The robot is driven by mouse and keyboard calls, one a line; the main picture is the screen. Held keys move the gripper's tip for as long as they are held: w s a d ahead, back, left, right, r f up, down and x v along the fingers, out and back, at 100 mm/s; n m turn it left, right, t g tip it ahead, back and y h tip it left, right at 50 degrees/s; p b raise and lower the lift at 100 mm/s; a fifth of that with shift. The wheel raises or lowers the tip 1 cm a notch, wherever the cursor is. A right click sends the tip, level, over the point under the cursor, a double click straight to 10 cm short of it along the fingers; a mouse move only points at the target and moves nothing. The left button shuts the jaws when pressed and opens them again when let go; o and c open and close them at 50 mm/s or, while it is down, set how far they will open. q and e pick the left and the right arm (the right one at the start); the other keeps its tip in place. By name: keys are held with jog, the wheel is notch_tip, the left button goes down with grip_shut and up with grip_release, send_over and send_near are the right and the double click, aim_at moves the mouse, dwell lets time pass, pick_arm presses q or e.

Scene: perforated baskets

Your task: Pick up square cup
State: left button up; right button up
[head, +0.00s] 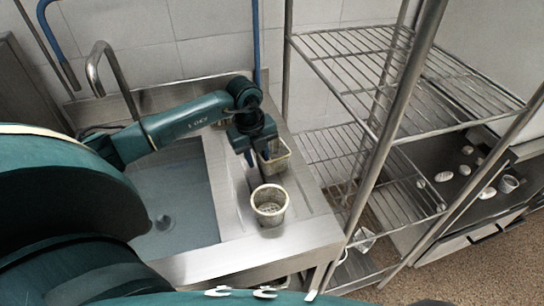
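The square cup (277,164) is a pale perforated basket. It stands on the steel drainboard to the right of the sink, behind a round perforated cup (269,211). My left gripper (257,163) points down at the left side of the square cup, and its fingers overlap that side in the picture. The gripper hides part of the cup's left and back. I cannot tell whether the fingers touch the cup or how far apart they are. My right gripper is not in view.
The sink basin (173,205) with a tap (106,70) lies to the left. A wire shelf rack (385,125) stands close on the right. A dark counter with several small white things is beyond it.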

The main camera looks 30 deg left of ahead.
pick_arm(q)
jog(key=shift+c, duration=0.2)
grip_shut()
